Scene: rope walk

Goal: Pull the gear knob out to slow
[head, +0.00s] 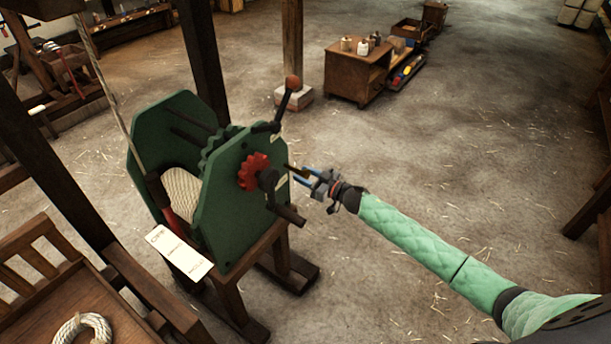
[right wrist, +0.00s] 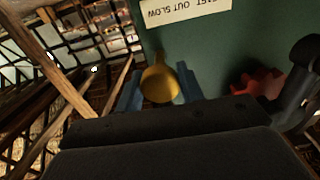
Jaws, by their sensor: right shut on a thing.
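The gear knob is a rounded brass-yellow knob (right wrist: 160,80) on the green side plate of the winch (head: 225,215). In the right wrist view it sits between the two blue fingers of my right gripper (right wrist: 159,92), which is shut on it. A pale label (right wrist: 185,8) with upside-down lettering, reading OUT and SLOW, lies just beyond the knob on the plate. In the head view my right gripper (head: 304,176) reaches the plate from the right, and the knob is small and partly hidden by the fingers. My left gripper is not in view.
A red gear (head: 253,172) and a dark crank handle (head: 283,200) are close to my right gripper. A lever with an orange ball (head: 292,83) rises above. A wooden bench (head: 70,300) holds coiled rope at lower left.

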